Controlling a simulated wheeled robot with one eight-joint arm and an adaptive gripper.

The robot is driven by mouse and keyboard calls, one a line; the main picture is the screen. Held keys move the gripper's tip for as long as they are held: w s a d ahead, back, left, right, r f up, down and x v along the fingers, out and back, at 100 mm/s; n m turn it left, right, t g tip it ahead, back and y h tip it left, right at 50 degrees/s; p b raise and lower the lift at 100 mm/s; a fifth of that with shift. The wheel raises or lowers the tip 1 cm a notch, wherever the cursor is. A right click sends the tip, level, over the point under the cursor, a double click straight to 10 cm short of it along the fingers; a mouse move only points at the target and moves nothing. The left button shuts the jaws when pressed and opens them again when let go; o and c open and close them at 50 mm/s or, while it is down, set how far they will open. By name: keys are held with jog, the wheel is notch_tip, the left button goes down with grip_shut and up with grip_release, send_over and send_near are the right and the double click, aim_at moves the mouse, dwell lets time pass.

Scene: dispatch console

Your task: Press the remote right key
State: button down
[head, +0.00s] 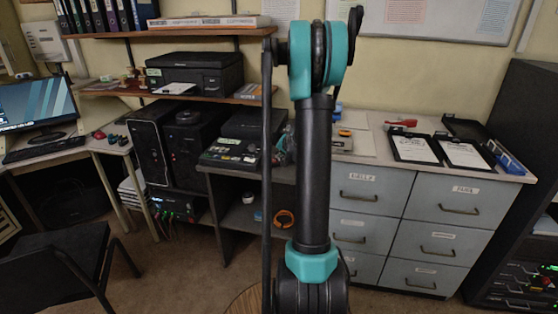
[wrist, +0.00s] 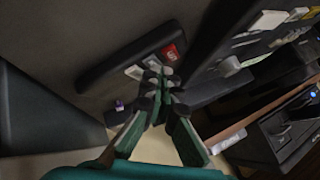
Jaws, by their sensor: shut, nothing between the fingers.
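In the wrist view a dark, flat keypad (wrist: 108,72) lies tilted across the upper middle; it looks like the remote. A red key (wrist: 171,53) with a white mark is at its right end, and pale keys (wrist: 134,72) sit to the left of it. My gripper (wrist: 162,82) is shut and empty, its fingertips over or just in front of the keypad's lower right part, hiding some of it. I cannot tell whether they touch a key. In the head view my arm hides most of my gripper, beside the dark console (head: 230,152).
In the wrist view a larger dark panel (wrist: 222,40) with pale keys rises close on the right. In the head view a printer (head: 195,72) stands on a shelf above, black computer cases (head: 150,145) stand left, and grey drawers (head: 366,190) stand right.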

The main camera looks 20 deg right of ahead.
jog(key=shift+r, duration=0.7)
jog(key=shift+r, duration=0.1)
jog(key=shift+r, duration=2.4)
notch_tip(320, 180, up, 8)
